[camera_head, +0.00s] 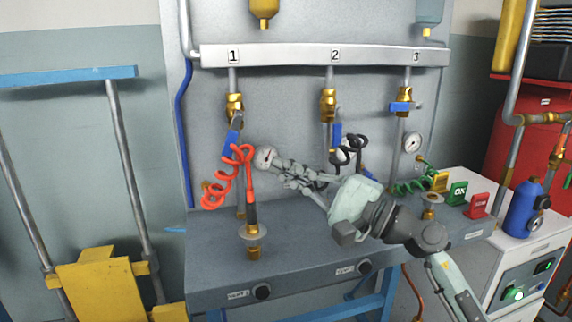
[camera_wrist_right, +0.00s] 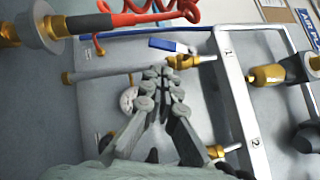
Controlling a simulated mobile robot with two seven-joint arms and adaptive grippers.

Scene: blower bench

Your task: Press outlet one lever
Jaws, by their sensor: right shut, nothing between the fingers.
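Outlet one's lever (camera_head: 231,143) is blue and hangs downward below its brass valve (camera_head: 235,106), under the label 1. In the wrist view the blue lever (camera_wrist_right: 170,45) lies just beyond my fingertips, to one side. My right gripper (camera_head: 279,165) is shut and empty, to the right of and a little lower than the lever, with a visible gap in the wrist view. It also shows in the wrist view (camera_wrist_right: 166,78). A red coiled hose (camera_head: 222,192) partly covers the lever's lower end. My left gripper is not in view.
A pressure gauge (camera_head: 264,157) sits by my fingertips. Outlet two's blue lever (camera_head: 337,134) and a black coiled hose (camera_head: 355,143) are to the right. Outlet three's lever (camera_head: 402,107) lies crosswise. A red-hose tool (camera_head: 250,207) stands on the grey bench (camera_head: 310,238).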

